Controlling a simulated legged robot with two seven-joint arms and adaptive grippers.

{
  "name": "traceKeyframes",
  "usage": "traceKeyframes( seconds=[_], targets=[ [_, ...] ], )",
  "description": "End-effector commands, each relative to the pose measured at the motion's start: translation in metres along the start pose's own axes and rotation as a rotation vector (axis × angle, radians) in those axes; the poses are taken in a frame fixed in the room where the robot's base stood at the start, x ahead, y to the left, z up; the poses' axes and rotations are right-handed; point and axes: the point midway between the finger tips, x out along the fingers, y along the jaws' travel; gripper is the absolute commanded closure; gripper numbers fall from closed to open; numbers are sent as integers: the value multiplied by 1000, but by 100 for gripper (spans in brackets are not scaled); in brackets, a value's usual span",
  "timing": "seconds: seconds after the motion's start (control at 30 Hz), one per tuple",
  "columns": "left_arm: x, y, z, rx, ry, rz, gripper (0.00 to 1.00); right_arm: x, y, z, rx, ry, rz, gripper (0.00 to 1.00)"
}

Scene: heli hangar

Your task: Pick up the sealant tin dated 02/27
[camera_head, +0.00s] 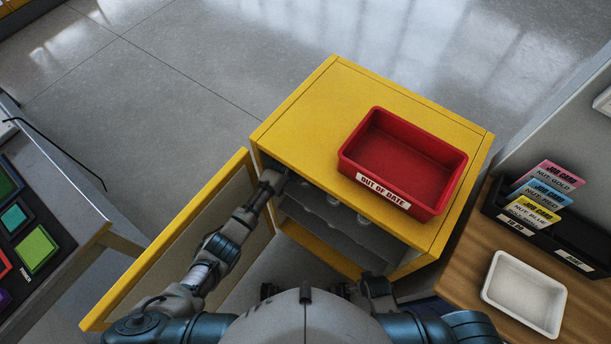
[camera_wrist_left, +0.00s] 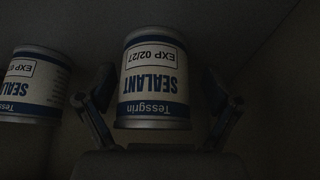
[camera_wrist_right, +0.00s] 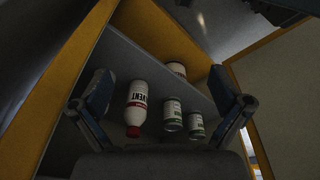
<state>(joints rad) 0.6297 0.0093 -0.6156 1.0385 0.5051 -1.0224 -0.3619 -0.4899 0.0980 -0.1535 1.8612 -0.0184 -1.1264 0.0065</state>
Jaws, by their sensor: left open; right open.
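The sealant tin (camera_wrist_left: 152,85), white and blue with label "EXP 02/27", appears upside down in the left wrist view. It stands between the spread fingers of my left gripper (camera_wrist_left: 157,105), with a visible gap on each side. In the head view my left gripper (camera_head: 277,179) reaches into the open yellow cabinet (camera_head: 320,88), its tips hidden under the top. My right gripper (camera_wrist_right: 160,112) is open and empty, facing the cabinet's shelves.
A red "OUT OF DATE" bin (camera_head: 405,160) sits on the cabinet top. The cabinet door (camera_head: 180,245) stands open at left. In the right wrist view, a red-capped bottle (camera_wrist_right: 137,105) and green-labelled tins (camera_wrist_right: 173,115) stand on a shelf. A white tray (camera_head: 525,290) lies on the wooden desk.

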Motion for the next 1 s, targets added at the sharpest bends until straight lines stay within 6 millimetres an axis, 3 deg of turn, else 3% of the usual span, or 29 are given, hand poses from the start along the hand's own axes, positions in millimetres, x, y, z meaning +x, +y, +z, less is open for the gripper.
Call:
traceKeyframes(
  seconds=[0.13,0.4,0.47,0.83,1.0],
  targets=[
    [1,3,-3,3,-3,-3,9,1,2,1,0,1,-5,0],
    [2,5,-5,4,-7,-4,77,2,4,0,0,0,-5,0],
    [2,5,-5,4,-4,-3,88,2,4,0,0,0,-5,0],
    [-6,1,-5,2,-2,0,88,1,4,-1,0,6,-5,0],
    [-13,15,5,3,-4,-2,88,20,3,11,-2,-9,-5,0]
  ],
)
